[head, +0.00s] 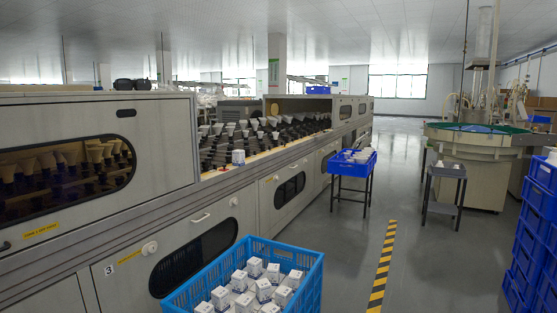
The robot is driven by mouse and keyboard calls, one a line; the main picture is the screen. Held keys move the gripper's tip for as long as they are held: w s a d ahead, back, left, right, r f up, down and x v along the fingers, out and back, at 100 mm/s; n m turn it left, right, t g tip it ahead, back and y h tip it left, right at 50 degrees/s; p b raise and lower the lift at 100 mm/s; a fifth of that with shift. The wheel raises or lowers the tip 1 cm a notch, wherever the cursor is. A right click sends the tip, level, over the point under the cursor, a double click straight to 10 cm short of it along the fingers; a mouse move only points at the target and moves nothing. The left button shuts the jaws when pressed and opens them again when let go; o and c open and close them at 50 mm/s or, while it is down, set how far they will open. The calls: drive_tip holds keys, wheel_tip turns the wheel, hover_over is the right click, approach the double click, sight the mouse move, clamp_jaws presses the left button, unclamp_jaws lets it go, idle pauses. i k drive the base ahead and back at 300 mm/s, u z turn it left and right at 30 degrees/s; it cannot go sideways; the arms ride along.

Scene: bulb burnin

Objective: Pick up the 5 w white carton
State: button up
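Several small white cartons (254,267) with blue markings stand in the blue crate at the bottom centre. The print on the cartons is too small to read, so I cannot tell which is 5 W. My gripper is not in view.
The long grey machine (60,165) fills the left side, with rows of bulbs on it. The open-topped blue crate (310,275) is close in front. A blue tray table (352,172) stands beyond. Blue crates (535,235) are stacked right. The grey floor between is clear.

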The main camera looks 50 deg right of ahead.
sight(238, 155)
drive_tip(key=z, duration=2.35)
drive_tip(key=i, duration=5.35)
drive_tip(key=u, duration=1.7)
drive_tip(key=i, duration=0.35)
drive_tip(key=u, duration=0.15)
